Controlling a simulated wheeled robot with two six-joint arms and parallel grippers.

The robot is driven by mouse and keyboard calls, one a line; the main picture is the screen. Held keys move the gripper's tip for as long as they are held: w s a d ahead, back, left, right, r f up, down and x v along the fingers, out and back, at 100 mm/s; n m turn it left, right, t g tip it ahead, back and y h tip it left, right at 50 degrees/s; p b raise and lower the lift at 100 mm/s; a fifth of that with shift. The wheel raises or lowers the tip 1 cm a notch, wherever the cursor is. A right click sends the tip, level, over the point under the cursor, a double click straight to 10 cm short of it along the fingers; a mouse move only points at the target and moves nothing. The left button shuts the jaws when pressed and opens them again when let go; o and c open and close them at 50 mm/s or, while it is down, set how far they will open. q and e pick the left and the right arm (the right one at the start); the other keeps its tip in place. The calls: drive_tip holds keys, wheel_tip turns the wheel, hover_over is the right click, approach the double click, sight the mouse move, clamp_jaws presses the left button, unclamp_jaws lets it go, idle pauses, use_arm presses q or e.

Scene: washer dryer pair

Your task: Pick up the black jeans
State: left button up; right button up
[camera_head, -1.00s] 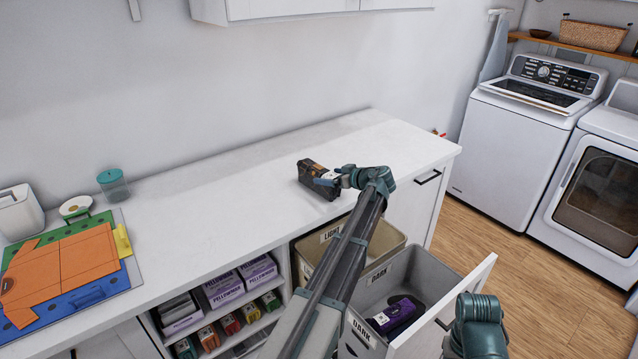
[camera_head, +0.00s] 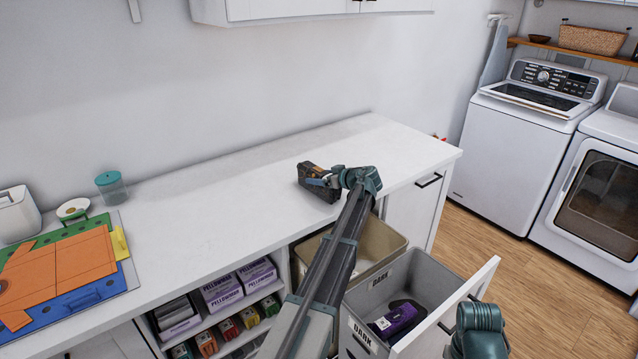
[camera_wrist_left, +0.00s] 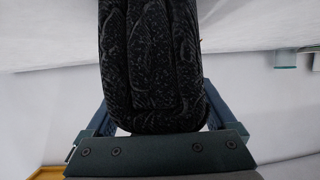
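A dark folded garment, which looks like the black jeans (camera_head: 313,190), lies on the white counter near its right end. In the left wrist view the dark textured cloth (camera_wrist_left: 150,65) fills the space between the two fingers. The fingers stand wide apart, one on each side, and I see no clear squeeze on the cloth. My right arm shows at the lower right, but its gripper is out of view.
An open drawer holds a grey bin (camera_head: 420,275) marked DARK, with a purple-labelled dark item (camera_head: 397,320) inside. A beige bin (camera_head: 385,243) is beside it. A folding board (camera_head: 65,270) lies on the left of the counter (camera_head: 220,210). The middle counter is clear.

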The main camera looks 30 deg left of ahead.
sight(311, 166)
use_arm(q)
clamp_jaws()
drive_tip(key=shift+r, duration=0.2)
idle(0.5)
wheel_tip(311, 166, up, 4)
drive_tip(key=p, duration=0.4)
drive_tip(key=shift+f, duration=0.15)
drive_tip(key=s+d+p, duration=0.1)
drive_tip(key=s, duration=1.5)
drive_tip(key=shift+d+r, duration=0.25)
drive_tip(key=shift+r, duration=0.2)
drive_tip(key=shift+w, duration=0.1)
